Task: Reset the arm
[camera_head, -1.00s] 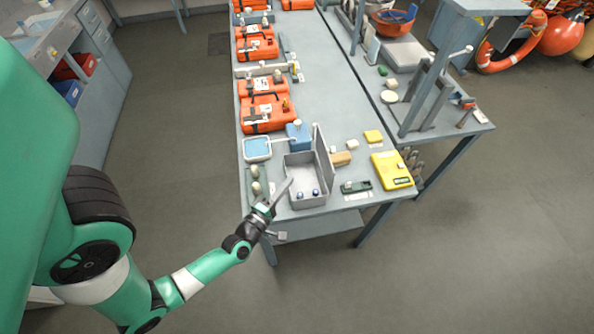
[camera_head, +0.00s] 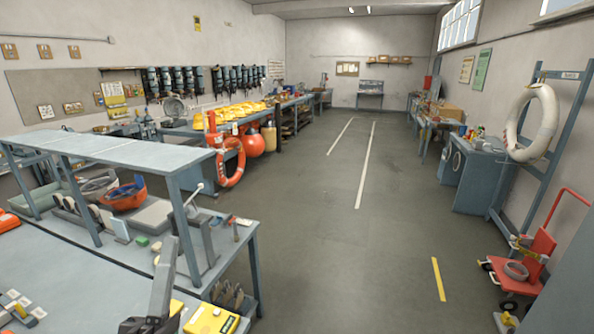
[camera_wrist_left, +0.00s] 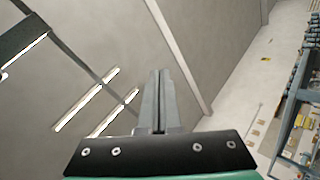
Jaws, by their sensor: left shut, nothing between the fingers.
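My left gripper (camera_head: 170,242) stands up at the bottom left of the head view, with its grey fingers pointing upward. It appears in front of the near workbench (camera_head: 95,268). In the left wrist view the gripper (camera_wrist_left: 160,76) has its two fingers pressed together, with nothing between them. Behind them are the ceiling and its lights (camera_wrist_left: 86,98). Most of my left arm is outside the head view. My right gripper is in neither view.
A yellow case (camera_head: 211,319) lies near the gripper at the bench's near end. A grey raised shelf (camera_head: 110,150) and an orange bowl (camera_head: 123,196) are behind it. A red hand truck (camera_head: 530,260) stands at the right. The central floor (camera_head: 330,240) is clear.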

